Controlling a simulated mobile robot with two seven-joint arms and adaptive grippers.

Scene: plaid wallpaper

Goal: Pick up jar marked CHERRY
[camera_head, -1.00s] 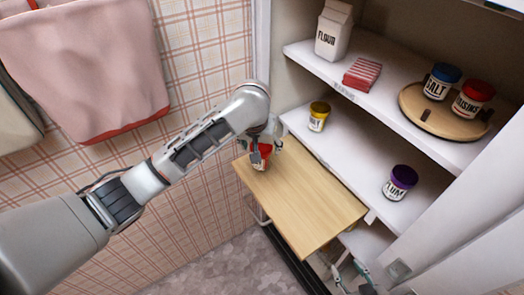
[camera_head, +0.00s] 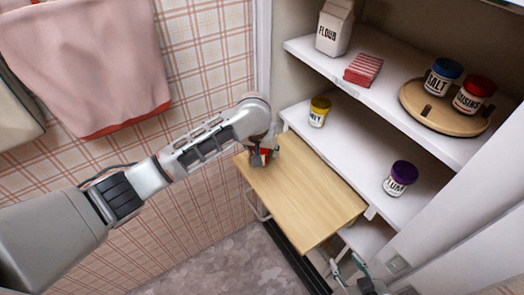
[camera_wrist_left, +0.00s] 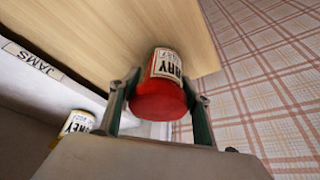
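The jar with a red lid (camera_wrist_left: 158,102) stands on the pull-out wooden board, near its far left end. Its white label shows only part of a word, ending in "RRY", in the left wrist view. My left gripper (camera_head: 262,158) is lowered over this jar and hides most of it in the head view. In the left wrist view its two fingers (camera_wrist_left: 161,85) are apart, one on each side of the jar, with no clear grip on it. My right gripper (camera_head: 350,280) shows only in part at the bottom edge, low beside the cabinet.
The wooden board (camera_head: 305,200) sticks out from the cabinet. A yellow-lidded jar (camera_head: 319,112) and a purple-lidded PLUM jar (camera_head: 400,178) stand on the middle shelf. Above are a FLOUR carton (camera_head: 333,28), a red-striped pack (camera_head: 363,69), and SALT (camera_head: 442,77) and RAISINS (camera_head: 473,95) jars on a turntable.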

